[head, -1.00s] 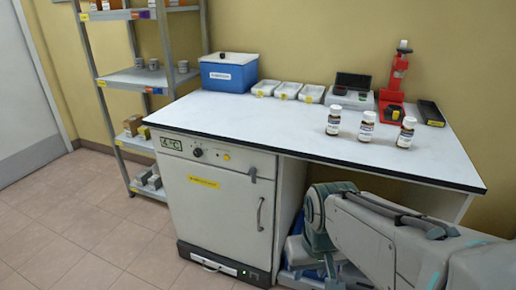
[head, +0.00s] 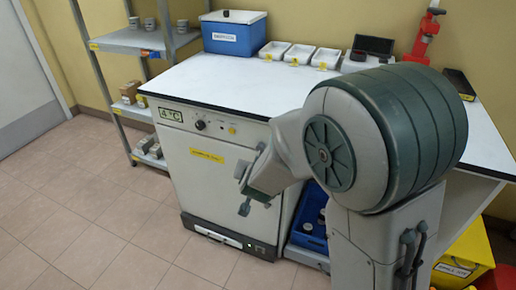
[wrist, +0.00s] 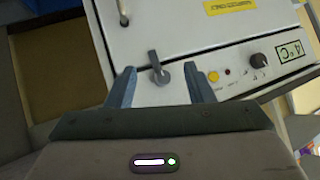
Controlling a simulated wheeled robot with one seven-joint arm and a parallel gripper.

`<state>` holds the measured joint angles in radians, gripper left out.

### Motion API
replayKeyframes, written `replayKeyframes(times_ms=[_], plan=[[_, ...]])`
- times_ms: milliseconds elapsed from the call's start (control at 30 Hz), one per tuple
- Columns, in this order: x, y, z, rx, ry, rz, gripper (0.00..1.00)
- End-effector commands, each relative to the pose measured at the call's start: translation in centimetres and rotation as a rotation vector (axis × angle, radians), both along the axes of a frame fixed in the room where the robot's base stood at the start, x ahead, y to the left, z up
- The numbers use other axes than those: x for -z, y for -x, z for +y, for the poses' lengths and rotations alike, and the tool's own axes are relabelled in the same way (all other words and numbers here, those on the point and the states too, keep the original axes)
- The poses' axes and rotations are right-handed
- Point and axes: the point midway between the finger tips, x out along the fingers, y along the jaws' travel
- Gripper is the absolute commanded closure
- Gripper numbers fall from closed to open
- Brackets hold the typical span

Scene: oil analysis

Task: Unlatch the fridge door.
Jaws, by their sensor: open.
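The white fridge (head: 200,185) stands under the bench with its door closed. Its small grey latch (wrist: 160,72) is on the front near the door's top edge, its lever pointing toward the door side. In the wrist view, where the fridge appears upside down, the latch lies between the two fingers of my open gripper (wrist: 160,72). Neither finger visibly touches it. In the head view my gripper (head: 243,188) is in front of the door's right side, and my arm hides part of that side. The door handle (wrist: 122,10) shows at the wrist view's top edge.
A control panel with a 4°C display (head: 171,115) and a knob (head: 200,125) is above the door. Blue crates (head: 310,225) sit under the bench to the right. A yellow bin (head: 462,262) is at lower right. The floor at left is clear.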

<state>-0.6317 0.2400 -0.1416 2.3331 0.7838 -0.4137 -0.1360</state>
Motion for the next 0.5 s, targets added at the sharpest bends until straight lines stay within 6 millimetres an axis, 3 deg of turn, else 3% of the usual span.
replayKeyframes(times_ms=[33, 200, 500], plan=[[1.1, -0.4, 1.3, 0.025, 0.029, -0.046, 0.52], [2.5, -0.8, 3.0, 0.156, 0.157, -0.253, 0.52], [2.1, 1.7, 4.5, 0.298, 0.362, -0.55, 0.52]])
